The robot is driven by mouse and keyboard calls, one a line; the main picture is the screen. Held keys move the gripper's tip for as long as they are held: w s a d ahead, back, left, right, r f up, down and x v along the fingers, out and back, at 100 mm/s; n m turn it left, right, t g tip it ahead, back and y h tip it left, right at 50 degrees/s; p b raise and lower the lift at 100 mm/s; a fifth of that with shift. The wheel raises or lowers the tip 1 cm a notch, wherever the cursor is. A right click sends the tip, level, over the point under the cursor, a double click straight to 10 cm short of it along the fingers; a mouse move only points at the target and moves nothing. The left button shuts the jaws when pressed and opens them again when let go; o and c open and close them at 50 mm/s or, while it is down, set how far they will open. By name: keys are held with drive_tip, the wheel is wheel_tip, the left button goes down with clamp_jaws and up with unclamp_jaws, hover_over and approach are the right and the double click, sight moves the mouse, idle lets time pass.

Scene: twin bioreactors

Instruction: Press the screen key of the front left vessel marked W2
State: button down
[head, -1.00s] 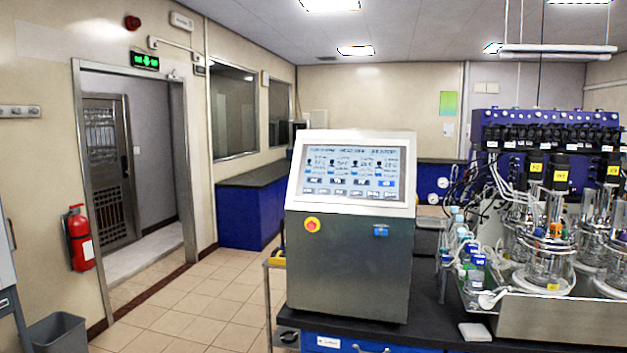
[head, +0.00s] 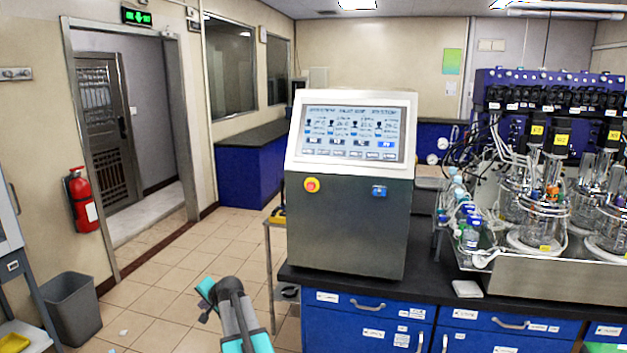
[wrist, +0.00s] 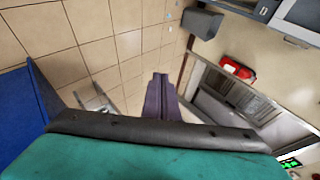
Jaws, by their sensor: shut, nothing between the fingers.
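The control console (head: 347,225) stands on the dark bench, with a tilted lit screen (head: 353,133) facing me. The screen shows several columns of vessel readings above rows of small keys; one key (head: 387,144) at the right is blue. The key lettering is too small to read, so I cannot tell which is W2. My gripper (wrist: 158,78) is shut and empty in the wrist view, pointing towards the floor and doorway, away from the screen.
A red emergency button (head: 311,185) and a blue switch (head: 379,191) sit on the console front below the screen. Bottles (head: 470,235) stand between console and vessels. A fire extinguisher (head: 82,198) and a grey bin (head: 72,305) are at left. The tiled floor between is open.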

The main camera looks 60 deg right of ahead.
sight(313, 139)
drive_tip(key=s+d+r+m+t+h, duration=0.1)
drive_tip(key=d+r+m+t+h, duration=0.15)
drive_tip(key=d+r, duration=1.2)
drive_tip(key=s+d+r+m+h, duration=0.3)
drive_tip(key=s+d+r, duration=0.3)
drive_tip(key=r, duration=0.7)
drive_tip(key=s+d+r+m+t+h+p, duration=0.1)
drive_tip(key=s+d+r+m+h, duration=0.2)
drive_tip(key=r, duration=1.1)
drive_tip(key=s+d+r+m+h+p, duration=0.1)
drive_tip(key=s+d+r+m+h, duration=0.2)
drive_tip(key=s+d+r, duration=0.7)
wheel_tip(313, 139, up, 3)
drive_tip(key=shift+r+t, duration=0.15)
drive_tip(key=shift+t, duration=0.2)
drive_tip(key=shift+w+d+m, duration=0.1)
drive_tip(key=shift+d+m, duration=0.1)
drive_tip(key=shift+m, duration=0.05)
drive_tip(key=shift+w+d+f+b, duration=0.35)
drive_tip(key=shift+d+f+b, duration=0.4)
drive_tip(key=shift+d+b, duration=0.35)
drive_tip(key=shift+w+d+f+b, duration=0.4)
drive_tip(key=shift+d+f+b, duration=0.4)
drive_tip(key=shift+d, duration=0.45)
drive_tip(key=shift+w+d+f+b, duration=0.35)
drive_tip(key=shift+d+f+b, duration=0.35)
drive_tip(key=shift+d+b, duration=0.4)
drive_tip(key=shift+d, duration=0.15)
